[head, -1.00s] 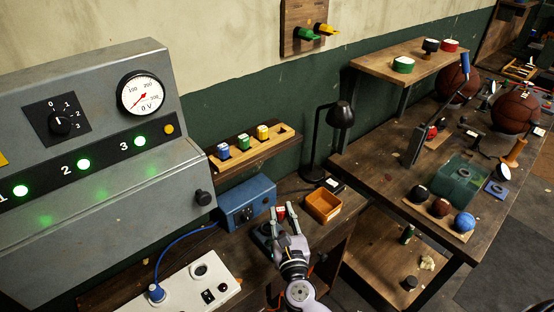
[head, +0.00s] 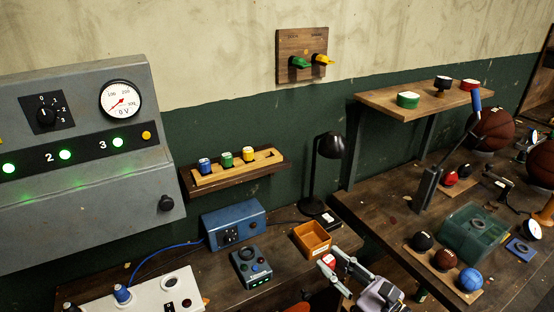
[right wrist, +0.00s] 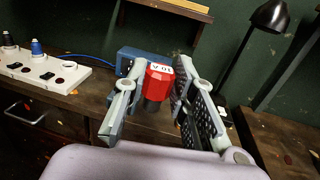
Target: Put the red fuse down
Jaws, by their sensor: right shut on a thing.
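The red fuse (head: 328,261) has a white label on its top and a dark lower part. My right gripper (head: 338,266) is shut on it and holds it in front of the orange tray (head: 325,238), near the bench's front edge. In the right wrist view the red fuse (right wrist: 158,80) stands roughly upright between the fingers of my right gripper (right wrist: 160,95). The wooden fuse rack (head: 265,163) on the wall shelf holds blue (head: 205,165), green (head: 227,159) and yellow (head: 248,154) fuses, with an empty stretch at its right end. My left gripper is not in view.
A blue box (head: 233,222) and a small grey control box (head: 250,267) stand on the bench, left of the tray. A black lamp (head: 330,146) stands behind. A white socket panel (head: 150,297) is at lower left. The right table (head: 385,214) carries balls and a green bin (head: 474,233).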

